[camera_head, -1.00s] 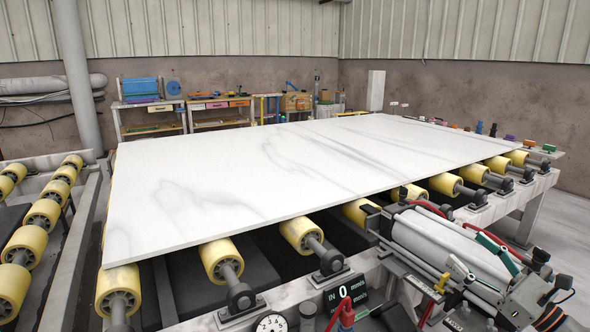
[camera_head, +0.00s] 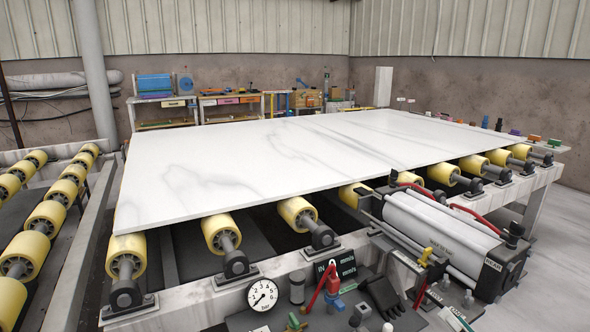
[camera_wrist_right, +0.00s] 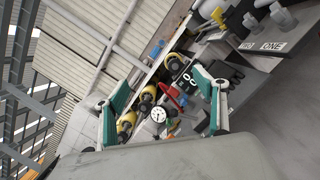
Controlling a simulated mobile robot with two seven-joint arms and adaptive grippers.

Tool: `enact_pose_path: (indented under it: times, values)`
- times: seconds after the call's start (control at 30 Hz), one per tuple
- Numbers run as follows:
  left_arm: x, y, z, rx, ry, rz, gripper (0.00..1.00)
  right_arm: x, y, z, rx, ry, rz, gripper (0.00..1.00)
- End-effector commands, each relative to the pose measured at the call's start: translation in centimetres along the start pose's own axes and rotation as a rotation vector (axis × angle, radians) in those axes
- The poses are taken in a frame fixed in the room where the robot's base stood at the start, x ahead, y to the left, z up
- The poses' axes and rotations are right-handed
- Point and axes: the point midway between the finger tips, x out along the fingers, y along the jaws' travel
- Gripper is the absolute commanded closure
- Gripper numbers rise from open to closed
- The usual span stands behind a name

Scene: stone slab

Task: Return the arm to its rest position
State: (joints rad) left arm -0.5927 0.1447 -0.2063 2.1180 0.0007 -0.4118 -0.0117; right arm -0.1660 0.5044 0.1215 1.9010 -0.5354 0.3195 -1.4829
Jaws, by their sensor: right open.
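My right gripper (camera_wrist_right: 163,100) shows in the right wrist view, with its two teal-padded fingers spread apart and nothing between them. Beyond the fingers, the same view shows the pressure gauge (camera_wrist_right: 158,114) and yellow rollers (camera_wrist_right: 146,93), apart from the gripper. In the head view I cannot clearly make out the right gripper. My left gripper is in neither view. The white veined stone slab (camera_head: 270,155) lies flat on yellow rollers (camera_head: 222,234) in the head view, with no gripper touching it.
A grey cylinder unit (camera_head: 440,225) with red hoses stands at the front right. A round gauge (camera_head: 262,295), a red-handled tool (camera_head: 328,285) and a black glove-like item (camera_head: 383,295) are at the front edge. Another roller track (camera_head: 45,218) runs along the left. Open floor (camera_head: 560,240) shows at right.

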Motion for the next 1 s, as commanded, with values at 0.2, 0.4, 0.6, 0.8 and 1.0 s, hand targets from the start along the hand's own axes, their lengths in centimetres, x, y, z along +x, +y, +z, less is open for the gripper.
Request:
enact_pose_path:
  times: [0.2,0.4,0.6,0.8,1.0]
  values:
    - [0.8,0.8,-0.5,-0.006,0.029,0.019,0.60,-5.4,-1.2,-14.2,0.757,0.030,-0.236,0.29]
    - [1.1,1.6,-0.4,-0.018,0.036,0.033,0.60,-10.8,0.2,-24.2,1.409,-0.037,-0.488,0.29]
    - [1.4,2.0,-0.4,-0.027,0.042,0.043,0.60,-15.1,2.8,-30.8,1.891,-0.158,-0.709,0.29]
    - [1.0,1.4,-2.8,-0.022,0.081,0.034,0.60,-16.3,5.9,-32.2,2.160,-0.256,-0.802,0.29]
    - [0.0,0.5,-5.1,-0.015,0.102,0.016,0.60,-15.3,7.2,-29.9,2.150,-0.256,-0.762,0.29]
